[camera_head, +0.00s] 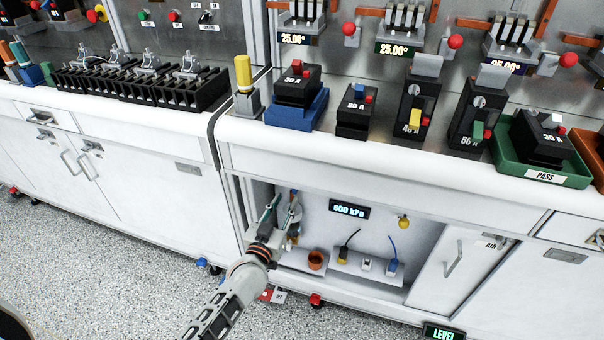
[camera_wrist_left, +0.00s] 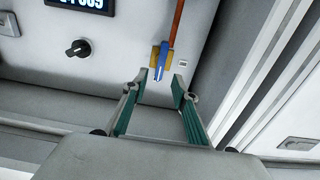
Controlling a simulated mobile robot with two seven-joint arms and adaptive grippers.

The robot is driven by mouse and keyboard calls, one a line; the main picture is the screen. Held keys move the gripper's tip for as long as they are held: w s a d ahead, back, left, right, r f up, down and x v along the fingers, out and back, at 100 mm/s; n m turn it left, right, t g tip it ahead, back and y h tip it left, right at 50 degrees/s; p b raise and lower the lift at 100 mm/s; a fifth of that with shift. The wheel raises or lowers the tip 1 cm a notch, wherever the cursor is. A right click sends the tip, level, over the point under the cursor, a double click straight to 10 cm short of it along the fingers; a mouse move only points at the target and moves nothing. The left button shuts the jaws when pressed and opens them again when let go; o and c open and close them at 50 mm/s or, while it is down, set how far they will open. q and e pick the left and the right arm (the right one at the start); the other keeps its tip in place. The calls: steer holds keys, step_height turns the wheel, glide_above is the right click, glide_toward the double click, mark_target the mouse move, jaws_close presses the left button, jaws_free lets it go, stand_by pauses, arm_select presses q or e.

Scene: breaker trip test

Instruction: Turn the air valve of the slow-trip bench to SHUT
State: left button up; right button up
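The air valve (camera_wrist_left: 162,60) has a blue lever on a yellowish body at the end of an orange pipe (camera_wrist_left: 177,22). The lever runs roughly in line with the pipe. In the wrist view, my left gripper (camera_wrist_left: 160,77) is open, with its green-padded fingertips on either side of the lever's near end; I cannot tell whether they touch it. In the head view, my left gripper (camera_head: 286,200) reaches into the open bay under the right-hand bench, and its fingers mostly hide the valve. My right gripper is not in view.
A lit display (camera_head: 349,209) in the bay reads 600 kPa. A black knob (camera_wrist_left: 77,48) is beside the valve. An orange-brown cup (camera_head: 316,260) and small plugs stand on low shelves. The bay's side frame (camera_wrist_left: 262,75) is close to the gripper. Breakers stand on the countertop (camera_head: 400,160) above.

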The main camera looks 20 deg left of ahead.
arm_select(q)
steer(key=w+b, duration=0.2)
steer(key=w, duration=0.6)
steer(key=shift+w+r, duration=0.15)
steer(key=shift+r, duration=0.05)
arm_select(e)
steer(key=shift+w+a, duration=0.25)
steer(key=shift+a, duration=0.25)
arm_select(q)
steer(key=shift+d, duration=0.1)
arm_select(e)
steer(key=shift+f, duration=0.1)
arm_select(q)
jaws_close()
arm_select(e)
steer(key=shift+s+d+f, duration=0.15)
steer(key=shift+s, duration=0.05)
